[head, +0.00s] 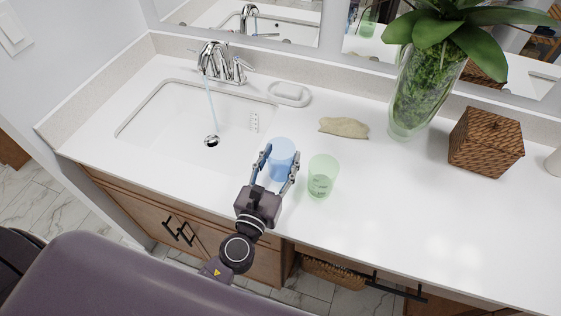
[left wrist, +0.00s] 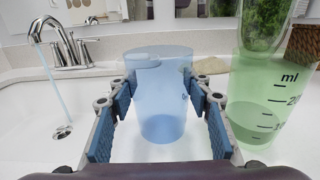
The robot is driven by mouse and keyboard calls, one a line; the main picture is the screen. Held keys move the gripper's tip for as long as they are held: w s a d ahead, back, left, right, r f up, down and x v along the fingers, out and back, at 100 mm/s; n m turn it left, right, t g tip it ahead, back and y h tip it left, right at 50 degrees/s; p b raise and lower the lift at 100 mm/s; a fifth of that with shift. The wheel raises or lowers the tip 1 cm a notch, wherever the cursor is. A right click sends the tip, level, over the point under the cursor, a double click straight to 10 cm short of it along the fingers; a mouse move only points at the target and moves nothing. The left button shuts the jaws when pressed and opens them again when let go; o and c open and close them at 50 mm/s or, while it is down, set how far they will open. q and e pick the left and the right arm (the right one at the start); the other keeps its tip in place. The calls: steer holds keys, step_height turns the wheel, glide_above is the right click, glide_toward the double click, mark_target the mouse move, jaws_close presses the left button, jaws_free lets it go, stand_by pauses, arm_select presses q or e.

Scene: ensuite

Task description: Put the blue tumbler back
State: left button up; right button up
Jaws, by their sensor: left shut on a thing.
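The blue tumbler (head: 282,158) is translucent and upright, at the front of the white counter just right of the sink. My left gripper (head: 277,164) is shut around it, one finger on each side. In the left wrist view the tumbler (left wrist: 158,95) stands between the blue finger pads (left wrist: 160,110). I cannot tell whether its base touches the counter. A green tumbler (head: 322,176) with measuring marks stands close to the right of my gripper; it also shows large in the left wrist view (left wrist: 262,100). My right gripper is not in view.
Left is the sink (head: 185,120) with its chrome faucet (head: 220,62) running. Behind are a soap dish (head: 289,94) and a beige cloth-like item (head: 344,127). A plant vase (head: 420,95) and a woven box (head: 485,142) stand at the right. The front right counter is clear.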

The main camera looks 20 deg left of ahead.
arm_select(q)
steer(key=shift+r, duration=0.1)
steer(key=shift+f, duration=0.25)
steer(key=o, duration=1.2)
steer(key=shift+o, duration=0.2)
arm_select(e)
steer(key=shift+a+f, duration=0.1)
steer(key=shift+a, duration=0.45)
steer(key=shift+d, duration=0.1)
arm_select(q)
steer(key=shift+r, duration=0.3)
steer(key=s+b, duration=0.1)
steer(key=s, duration=0.2)
steer(key=s+b, duration=0.2)
steer(key=s, duration=0.2)
steer(key=s+b, duration=0.1)
steer(key=s, duration=0.3)
steer(key=shift+a+f, duration=0.2)
steer(key=shift+f, duration=0.05)
steer(key=shift+s+r+b, duration=0.15)
steer(key=shift+s+b, duration=0.15)
steer(key=shift+s, duration=0.25)
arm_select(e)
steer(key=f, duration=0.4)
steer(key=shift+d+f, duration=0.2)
